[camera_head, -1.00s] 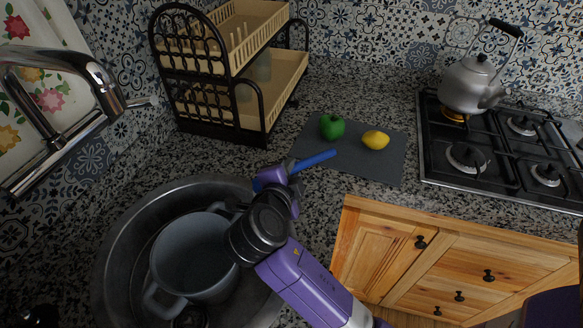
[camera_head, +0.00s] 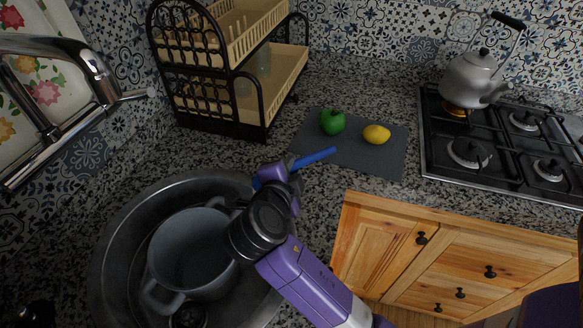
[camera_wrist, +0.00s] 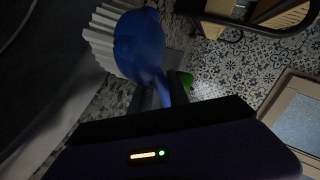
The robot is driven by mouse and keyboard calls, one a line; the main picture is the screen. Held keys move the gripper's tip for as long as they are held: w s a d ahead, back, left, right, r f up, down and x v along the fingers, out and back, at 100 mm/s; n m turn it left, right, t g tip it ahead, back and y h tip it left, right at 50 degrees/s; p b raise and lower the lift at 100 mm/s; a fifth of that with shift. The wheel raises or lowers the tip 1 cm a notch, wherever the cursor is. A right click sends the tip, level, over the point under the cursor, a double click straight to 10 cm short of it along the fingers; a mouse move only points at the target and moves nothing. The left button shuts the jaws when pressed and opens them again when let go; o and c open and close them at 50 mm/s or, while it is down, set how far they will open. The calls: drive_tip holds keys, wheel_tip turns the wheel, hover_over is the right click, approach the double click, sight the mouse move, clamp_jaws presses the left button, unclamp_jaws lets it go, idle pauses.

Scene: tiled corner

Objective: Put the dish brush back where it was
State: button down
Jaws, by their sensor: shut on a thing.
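The dish brush has a blue handle (camera_head: 314,157) in the head view. Its round blue head with white bristles (camera_wrist: 138,42) fills the upper left of the wrist view. My gripper (camera_head: 272,177) is shut on the brush and holds it near the sink's upper right rim. In the wrist view my gripper (camera_wrist: 158,95) shows dark fingers around the handle just below the head. The handle points right, toward the grey mat (camera_head: 370,160). In the head view the brush head is mostly hidden behind my gripper.
A grey pot (camera_head: 165,262) sits in the round metal sink (camera_head: 112,232), under the faucet (camera_head: 92,75). A dish rack (camera_head: 210,105) stands at the back. A green pepper (camera_head: 332,122) and a lemon (camera_head: 376,134) lie on the mat. A kettle (camera_head: 470,80) stands on the stove (camera_head: 440,165).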

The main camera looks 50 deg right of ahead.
drive_tip(key=shift+f, duration=0.1)
drive_tip(key=c, duration=1.2)
unclamp_jaws()
drive_tip(key=shift+o, duration=0.2)
drive_tip(key=shift+f, duration=0.1)
drive_tip(key=shift+s, duration=0.1)
drive_tip(key=b+v, duration=0.1)
drive_tip(key=v, duration=0.7)
drive_tip(key=shift+d, duration=0.1)
